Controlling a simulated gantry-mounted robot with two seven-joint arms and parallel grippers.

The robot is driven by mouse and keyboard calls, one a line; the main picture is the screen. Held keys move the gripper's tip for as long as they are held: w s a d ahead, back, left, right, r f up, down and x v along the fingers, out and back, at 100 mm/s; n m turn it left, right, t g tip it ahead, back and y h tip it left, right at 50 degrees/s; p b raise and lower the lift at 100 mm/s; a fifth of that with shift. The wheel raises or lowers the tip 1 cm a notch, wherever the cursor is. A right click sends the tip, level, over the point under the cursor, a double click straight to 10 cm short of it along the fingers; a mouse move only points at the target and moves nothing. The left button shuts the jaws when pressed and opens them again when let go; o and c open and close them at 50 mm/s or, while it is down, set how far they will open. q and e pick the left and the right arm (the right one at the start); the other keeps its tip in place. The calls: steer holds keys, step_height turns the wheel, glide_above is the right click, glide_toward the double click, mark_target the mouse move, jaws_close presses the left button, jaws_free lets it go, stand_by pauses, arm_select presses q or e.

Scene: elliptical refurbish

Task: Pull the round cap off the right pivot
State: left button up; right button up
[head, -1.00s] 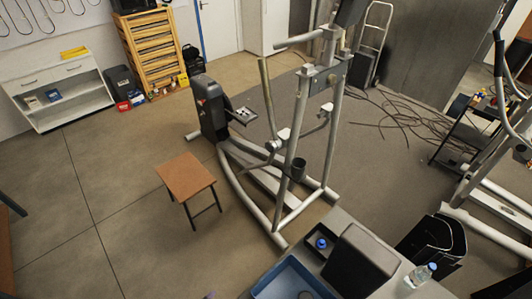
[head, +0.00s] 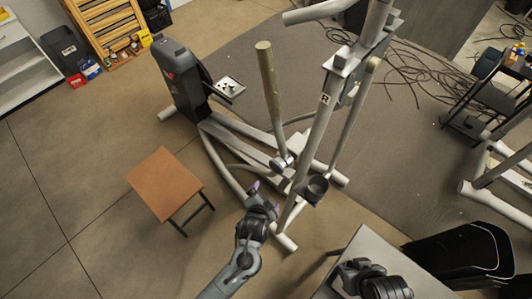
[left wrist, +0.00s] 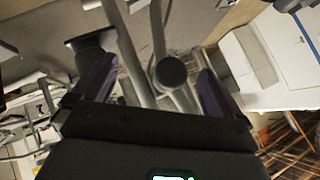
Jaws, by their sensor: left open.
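The elliptical machine (head: 320,130) stands in the middle of the head view, with an R label on its upright. In the left wrist view a dark round disc (left wrist: 171,72), apparently the round cap, sits at the end of a grey tube joint. In the head view the lever's pivot (head: 282,163) shows small, and its cap is not clear. My left gripper (head: 264,193) is open, its purple fingers just below that pivot. In the left wrist view the fingers stand either side of the disc, apart from it. My right gripper (head: 368,280) is at the bottom edge, its fingers unclear.
A brown-topped stool (head: 164,184) stands left of the machine. A dark cup-shaped holder (head: 316,188) is right of my left gripper. A grey table (head: 365,248) lies under my right arm, near a black bin (head: 465,255). Cables (head: 420,75) lie behind.

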mark_target(275, 169)
arm_select(q)
steer(key=shift+t, duration=0.5)
steer(key=w+d, duration=0.1)
steer(key=w, duration=0.3)
steer(key=w+d+f+b, duration=0.1)
steer(key=w, duration=0.2)
steer(key=w+f+b, duration=0.1)
steer(key=w, duration=0.3)
steer(key=shift+w+d, duration=0.35)
steer(key=shift+d, duration=0.05)
steer(key=shift+b+x, duration=0.35)
steer(key=shift+x, duration=0.6)
arm_select(e)
steer(key=shift+s+f, duration=0.15)
steer(key=shift+f, duration=0.75)
steer(key=shift+s+f, duration=0.1)
steer(key=shift+f, duration=0.75)
arm_select(q)
steer(key=shift+c, duration=0.3)
steer(key=c, duration=1.5)
arm_select(e)
steer(key=shift+d, duration=0.15)
